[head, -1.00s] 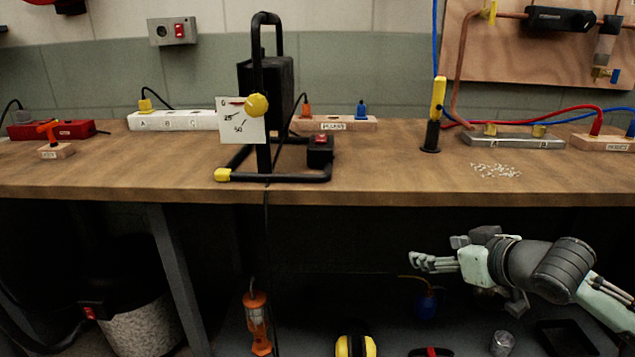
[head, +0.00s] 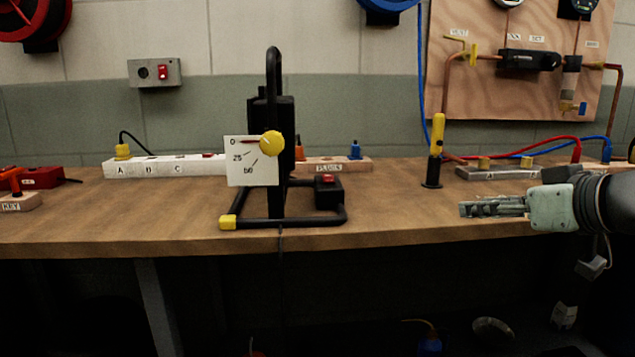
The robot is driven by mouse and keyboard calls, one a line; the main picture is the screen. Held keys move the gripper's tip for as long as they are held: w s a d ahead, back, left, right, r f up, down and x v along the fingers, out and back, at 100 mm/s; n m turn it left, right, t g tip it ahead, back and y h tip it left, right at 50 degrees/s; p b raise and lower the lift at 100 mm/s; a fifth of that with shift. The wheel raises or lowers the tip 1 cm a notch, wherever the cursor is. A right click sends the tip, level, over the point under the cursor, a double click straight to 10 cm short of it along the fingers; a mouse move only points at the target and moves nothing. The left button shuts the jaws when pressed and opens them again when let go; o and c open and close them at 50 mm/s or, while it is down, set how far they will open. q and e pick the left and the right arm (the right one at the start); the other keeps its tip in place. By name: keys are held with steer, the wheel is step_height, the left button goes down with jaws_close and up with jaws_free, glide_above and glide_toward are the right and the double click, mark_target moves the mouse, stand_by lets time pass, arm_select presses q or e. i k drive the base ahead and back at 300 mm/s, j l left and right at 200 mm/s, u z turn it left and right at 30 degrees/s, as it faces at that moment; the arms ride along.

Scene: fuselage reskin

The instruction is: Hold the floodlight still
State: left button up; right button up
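The floodlight (head: 271,108) stands upright on the wooden bench, left of the middle, on a black tubular frame. A white dial card (head: 240,172) with marks and a yellow knob (head: 271,143) is on its front. A small black box with a red switch (head: 327,184) sits on the right of its base. A yellow cap (head: 228,222) is on the front left foot. My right gripper (head: 463,209) is at the right, pointing left, well apart from the floodlight. Its fingers show edge-on, so its opening is unclear. My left gripper is out of view.
The workbench (head: 400,228) is clear between the floodlight and my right gripper. A yellow and black upright tool (head: 436,150) stands behind that gap. A white power strip (head: 165,167) lies at the back left. A pipe board (head: 480,95) hangs at the right.

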mark_target(272, 143)
steer(key=i+j+z, duration=0.15)
steer(key=j, duration=0.35)
steer(key=i+j+z, duration=0.1)
steer(key=j, duration=0.35)
steer(key=i+j+z, duration=0.15)
steer(key=j, duration=0.35)
steer(key=j+z, duration=0.1)
steer(key=j, duration=0.4)
